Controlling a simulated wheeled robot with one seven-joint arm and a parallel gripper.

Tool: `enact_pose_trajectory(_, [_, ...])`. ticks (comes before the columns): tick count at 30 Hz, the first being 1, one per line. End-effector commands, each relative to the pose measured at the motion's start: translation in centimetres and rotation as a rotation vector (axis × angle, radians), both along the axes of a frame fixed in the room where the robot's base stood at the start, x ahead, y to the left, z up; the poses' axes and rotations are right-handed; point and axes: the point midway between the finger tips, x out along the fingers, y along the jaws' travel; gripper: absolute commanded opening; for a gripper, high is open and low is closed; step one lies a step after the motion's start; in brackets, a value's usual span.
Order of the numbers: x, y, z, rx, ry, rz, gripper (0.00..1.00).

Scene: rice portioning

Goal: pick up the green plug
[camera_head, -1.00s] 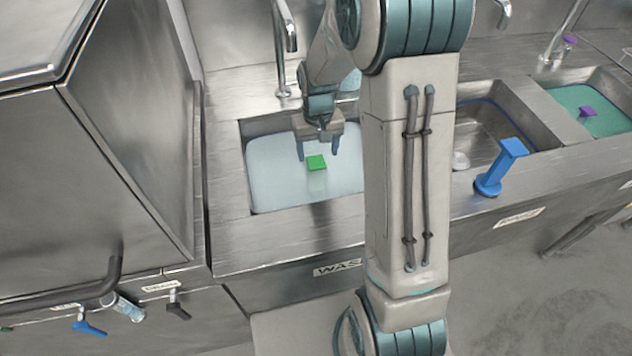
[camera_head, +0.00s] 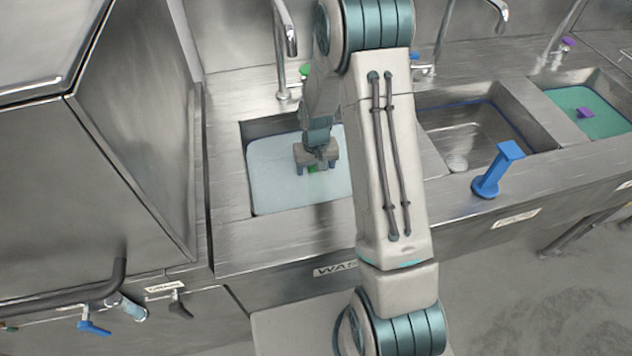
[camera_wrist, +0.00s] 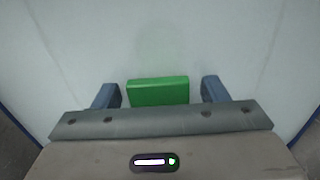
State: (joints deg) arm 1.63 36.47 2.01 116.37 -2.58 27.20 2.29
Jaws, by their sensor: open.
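The green plug (camera_wrist: 158,91) shows in the wrist view as a green block lying between my two blue-grey fingers, with a gap on each side. In the head view only a small bit of the green plug (camera_head: 313,169) shows below my gripper, and the rest is hidden by it. My gripper (camera_head: 317,168) points down into the left sink, over the plug. In the wrist view my gripper (camera_wrist: 161,92) is open, with its fingers on either side of the plug and apart from it.
The left sink (camera_head: 230,160) holds pale water. The middle sink (camera_head: 470,130) looks empty, with a blue upright piece (camera_head: 497,170) on its front edge. The right sink holds green water and a purple plug (camera_head: 585,112). A faucet (camera_head: 288,45) stands behind the left sink.

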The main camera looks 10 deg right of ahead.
Motion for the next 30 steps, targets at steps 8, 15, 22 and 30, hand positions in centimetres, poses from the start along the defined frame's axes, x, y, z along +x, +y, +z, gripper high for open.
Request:
enact_pose_trajectory(8, [0.0,0.0,0.0,0.0,0.0,0.0,0.41])
enact_pose_trajectory(15, [0.0,0.0,0.0,0.0,-0.001,0.0,0.0])
enact_pose_trajectory(22, [0.0,0.0,0.2,0.0,-0.001,0.0,0.0])
enact_pose_trajectory(30, [0.1,0.0,2.5,0.0,-0.006,0.0,0.0])
